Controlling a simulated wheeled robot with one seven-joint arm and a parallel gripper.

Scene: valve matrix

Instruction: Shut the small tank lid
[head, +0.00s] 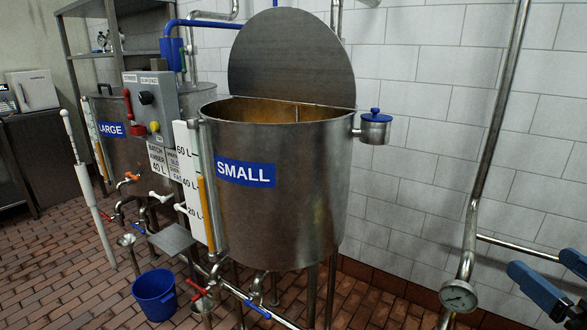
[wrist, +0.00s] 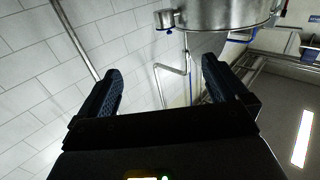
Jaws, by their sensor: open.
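The small tank (head: 280,195) is a steel cylinder with a blue SMALL label, in the middle of the head view. Its round lid (head: 290,58) stands upright, hinged at the far right of the rim, so the tank is open and its amber inside shows. In the wrist view the tank (wrist: 232,14) is at the top, upside down. My gripper (wrist: 158,82) is open and empty there, its two blue-padded fingers apart from the tank. In the head view the blue parts of my gripper (head: 548,288) show at the lower right, well away from the lid.
A small pot with a blue lid (head: 374,127) sticks out from the tank's right side. A slanted pipe with a gauge (head: 458,296) stands between my gripper and the tank. A control box (head: 150,105), the large tank (head: 112,150) and a blue bucket (head: 154,294) are left.

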